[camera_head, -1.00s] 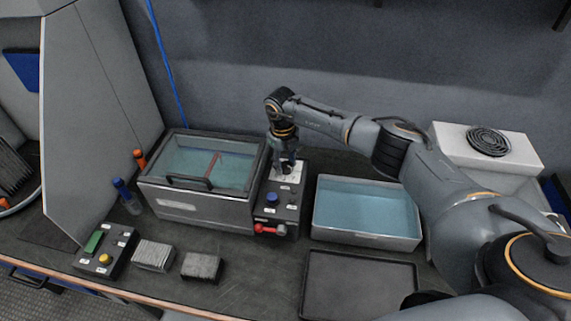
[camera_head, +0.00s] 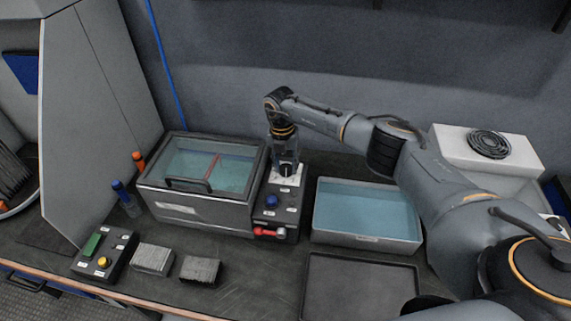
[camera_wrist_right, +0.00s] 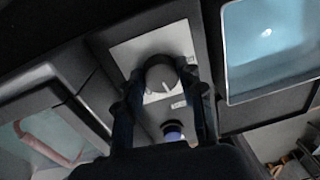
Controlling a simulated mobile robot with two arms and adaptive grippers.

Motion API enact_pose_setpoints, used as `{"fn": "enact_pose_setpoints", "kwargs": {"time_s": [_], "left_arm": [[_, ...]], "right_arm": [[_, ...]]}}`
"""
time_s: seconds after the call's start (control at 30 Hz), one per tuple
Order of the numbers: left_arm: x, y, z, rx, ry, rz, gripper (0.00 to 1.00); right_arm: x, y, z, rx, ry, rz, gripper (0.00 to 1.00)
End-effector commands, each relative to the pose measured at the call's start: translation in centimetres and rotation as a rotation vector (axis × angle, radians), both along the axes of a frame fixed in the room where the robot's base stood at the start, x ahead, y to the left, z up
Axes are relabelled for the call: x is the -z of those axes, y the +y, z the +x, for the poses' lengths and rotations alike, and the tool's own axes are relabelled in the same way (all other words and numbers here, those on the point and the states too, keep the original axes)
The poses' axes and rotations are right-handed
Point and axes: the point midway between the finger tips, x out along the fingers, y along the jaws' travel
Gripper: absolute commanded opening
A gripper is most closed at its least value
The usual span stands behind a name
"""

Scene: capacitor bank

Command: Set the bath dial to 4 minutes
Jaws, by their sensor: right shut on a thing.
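The bath dial is a round dark knob (camera_wrist_right: 160,80) with a light pointer line, on a white plate (camera_wrist_right: 125,57) in the right wrist view. The plate also shows in the head view (camera_head: 297,180), on the control box beside the bath (camera_head: 195,209). My right gripper (camera_wrist_right: 162,82) points down at the plate with a finger on each side of the knob, shut on it. In the head view the right gripper (camera_head: 286,168) mostly hides the knob. The dial's numbers are too small to read. My left gripper is not in view.
On the control box are a blue button (camera_head: 271,201) and a red lever (camera_head: 266,232). An open tray of bluish liquid (camera_head: 366,239) stands to the right, with a dark empty tray (camera_head: 360,286) in front. A box with a yellow button (camera_head: 104,262) sits front left.

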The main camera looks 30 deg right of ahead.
Motion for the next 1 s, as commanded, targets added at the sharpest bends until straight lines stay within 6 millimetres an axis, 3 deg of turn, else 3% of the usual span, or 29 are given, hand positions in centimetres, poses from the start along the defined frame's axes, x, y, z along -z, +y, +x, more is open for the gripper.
{"fn": "enact_pose_setpoints", "kwargs": {"time_s": [0.3, 0.87, 0.9, 1.0], "left_arm": [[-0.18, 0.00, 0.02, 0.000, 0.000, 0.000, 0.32], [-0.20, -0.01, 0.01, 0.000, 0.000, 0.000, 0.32], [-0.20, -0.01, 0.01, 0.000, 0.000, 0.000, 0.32], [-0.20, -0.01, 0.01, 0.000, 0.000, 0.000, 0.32]], "right_arm": [[0.08, 0.03, -0.06, 0.128, 0.002, 0.000, 0.06], [0.10, 0.05, -0.06, 0.154, 0.002, 0.001, 0.06], [0.10, 0.05, -0.05, 0.154, 0.002, 0.001, 0.44], [0.08, 0.04, -0.04, 0.154, 0.002, 0.001, 0.61]]}}
